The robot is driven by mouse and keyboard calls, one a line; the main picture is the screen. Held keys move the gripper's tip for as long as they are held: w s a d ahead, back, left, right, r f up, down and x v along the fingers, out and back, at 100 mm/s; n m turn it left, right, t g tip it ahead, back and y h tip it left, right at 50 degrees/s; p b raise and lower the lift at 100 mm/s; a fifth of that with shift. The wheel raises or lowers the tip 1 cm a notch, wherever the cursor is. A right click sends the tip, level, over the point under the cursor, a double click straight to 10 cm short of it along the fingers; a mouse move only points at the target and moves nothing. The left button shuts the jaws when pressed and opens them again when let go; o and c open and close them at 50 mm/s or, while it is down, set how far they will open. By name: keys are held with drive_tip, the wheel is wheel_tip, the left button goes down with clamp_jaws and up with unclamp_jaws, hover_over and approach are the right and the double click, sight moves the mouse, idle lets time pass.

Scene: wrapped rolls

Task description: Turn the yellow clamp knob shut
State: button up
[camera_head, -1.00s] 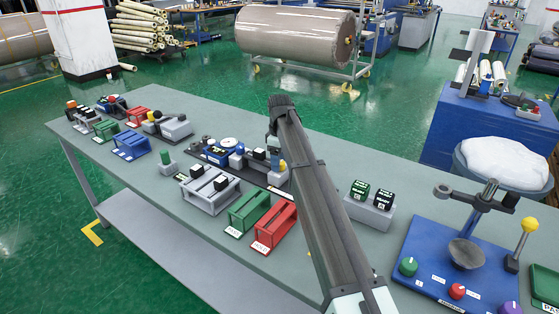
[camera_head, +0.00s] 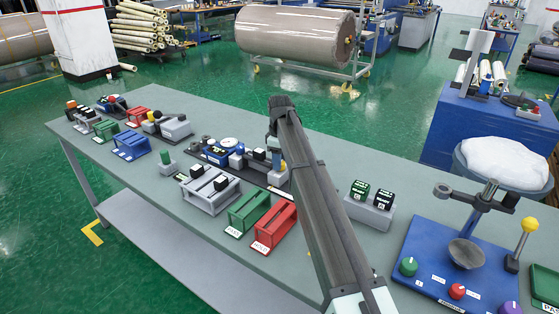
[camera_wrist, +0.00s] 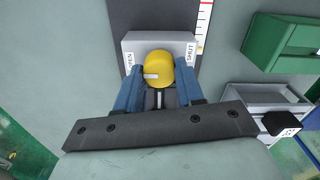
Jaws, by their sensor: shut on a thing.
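The yellow clamp knob (camera_wrist: 160,68) sits on a light grey block (camera_wrist: 137,42) in the wrist view. The block is labelled OPEN on the left and SHUT on the right. A white pointer mark on the knob points left, towards the OPEN side. My gripper (camera_wrist: 159,75) has its blue fingers on the left and right of the knob and is shut on it. In the head view a little of the yellow knob (camera_head: 284,167) shows below the end of my arm; the fingers are mostly hidden there.
Close by on the grey-green table (camera_head: 215,245) are a grey rack (camera_head: 210,192), a green rack (camera_head: 250,210) and a red rack (camera_head: 275,228). A blue control panel (camera_head: 425,240) is at the right.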

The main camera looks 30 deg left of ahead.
drive_tip(key=shift+m, duration=2.2)
drive_tip(key=o, duration=1)
drive_tip(key=shift+o, duration=0.2)
wheel_tip(320, 180, up, 14)
drive_tip(key=shift+w+f, duration=0.1)
